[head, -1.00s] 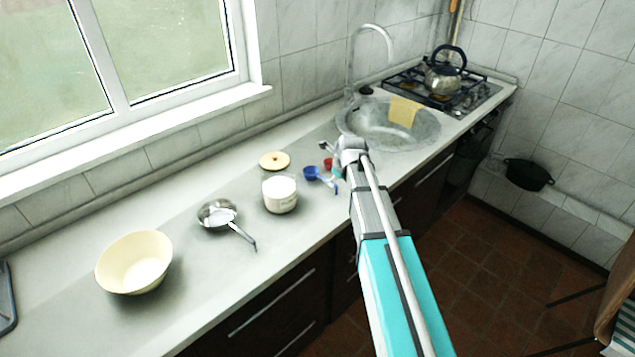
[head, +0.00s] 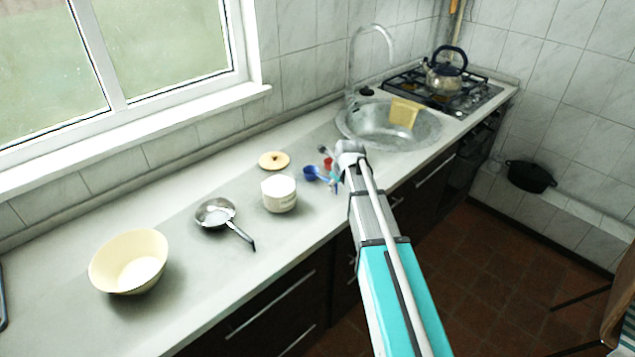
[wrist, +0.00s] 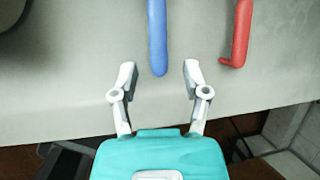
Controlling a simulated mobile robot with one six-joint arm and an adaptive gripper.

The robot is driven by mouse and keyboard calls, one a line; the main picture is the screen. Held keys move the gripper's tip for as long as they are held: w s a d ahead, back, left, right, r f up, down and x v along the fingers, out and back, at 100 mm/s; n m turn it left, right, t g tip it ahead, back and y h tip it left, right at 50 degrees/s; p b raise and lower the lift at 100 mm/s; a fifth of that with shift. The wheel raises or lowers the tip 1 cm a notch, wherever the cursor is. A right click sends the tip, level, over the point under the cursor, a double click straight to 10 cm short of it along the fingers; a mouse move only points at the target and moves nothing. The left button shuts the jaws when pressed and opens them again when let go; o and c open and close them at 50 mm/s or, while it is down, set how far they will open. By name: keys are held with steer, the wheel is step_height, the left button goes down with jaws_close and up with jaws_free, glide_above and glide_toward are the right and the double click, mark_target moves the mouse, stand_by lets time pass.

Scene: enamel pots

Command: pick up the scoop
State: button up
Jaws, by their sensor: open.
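A blue scoop (head: 311,172) lies on the counter, its handle toward the front edge. In the wrist view only its blue handle (wrist: 158,35) shows; its bowl is out of frame. A red scoop (head: 328,163) lies close beside it, partly hidden by my arm; its red handle (wrist: 241,35) is right of my gripper in the wrist view. My gripper (wrist: 160,79) is open and empty. The blue handle's near end lies between the fingertips in the picture, with a gap on both sides. Whether the fingers are at handle height I cannot tell.
A white canister (head: 280,195) stands left of the scoops, with a round lid (head: 273,160) behind it. A metal ladle-like pan (head: 215,212) and a cream bowl (head: 128,262) are farther left. The sink (head: 420,137) and a kettle (head: 445,76) are right.

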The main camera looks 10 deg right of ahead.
steer(key=shift+b+x, duration=0.7)
steer(key=shift+x, duration=0.4)
jaws_close()
